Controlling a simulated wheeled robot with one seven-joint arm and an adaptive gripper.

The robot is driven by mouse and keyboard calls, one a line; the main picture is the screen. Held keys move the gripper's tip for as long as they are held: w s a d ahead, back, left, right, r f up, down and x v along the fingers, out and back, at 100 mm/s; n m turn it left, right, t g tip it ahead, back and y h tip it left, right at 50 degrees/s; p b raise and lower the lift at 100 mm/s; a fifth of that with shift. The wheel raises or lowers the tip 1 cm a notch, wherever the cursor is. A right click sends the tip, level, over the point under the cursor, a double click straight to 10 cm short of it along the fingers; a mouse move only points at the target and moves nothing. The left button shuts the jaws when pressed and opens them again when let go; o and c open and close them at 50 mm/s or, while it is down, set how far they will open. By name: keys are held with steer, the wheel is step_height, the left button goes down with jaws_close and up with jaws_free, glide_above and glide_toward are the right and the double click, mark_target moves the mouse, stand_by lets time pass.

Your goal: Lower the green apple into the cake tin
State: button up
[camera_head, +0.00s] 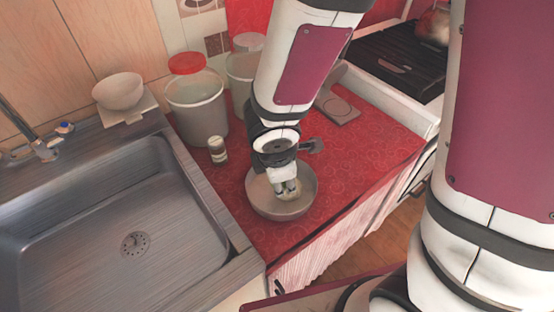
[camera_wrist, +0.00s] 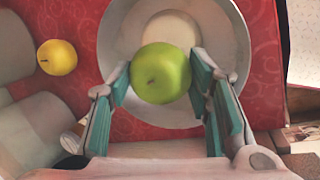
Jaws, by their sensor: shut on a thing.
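The green apple (camera_wrist: 160,73) is between the two teal-padded fingers of my gripper (camera_wrist: 166,80) in the wrist view, and the gripper is shut on it. The round grey cake tin (camera_wrist: 118,35) lies beneath and around the apple in that view, with a paler patch on its floor. In the head view, my gripper (camera_head: 287,188) points down into the mouth of the tin (camera_head: 283,211), which stands on the red counter. The apple is mostly hidden by the gripper there. I cannot tell whether the apple touches the tin's floor.
A yellow fruit (camera_wrist: 57,57) lies on the red cloth left of the tin. A stove (camera_head: 395,60) is back right.

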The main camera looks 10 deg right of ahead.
steer(key=shift+f+b, duration=1)
stand_by(0.5)
steer(key=o, duration=1.3)
steer(key=shift+c, duration=0.2)
steer(key=shift+r, duration=0.15)
steer(key=v, duration=1.2)
steer(key=s+d+r+m+p, duration=0.4)
steer(key=s+r+m, duration=0.3)
steer(key=r+m, duration=0.2)
steer(key=s+d+r+m+y+p, duration=0.1)
steer(key=s+d+r+m+p, duration=0.4)
steer(key=s+d+r+m, duration=0.2)
step_height(320, 180, up, 4)
steer(key=shift+s+f+m+t+y, duration=0.2)
steer(key=shift+s+m+t+y, duration=0.15)
steer(key=shift+s+m, duration=0.55)
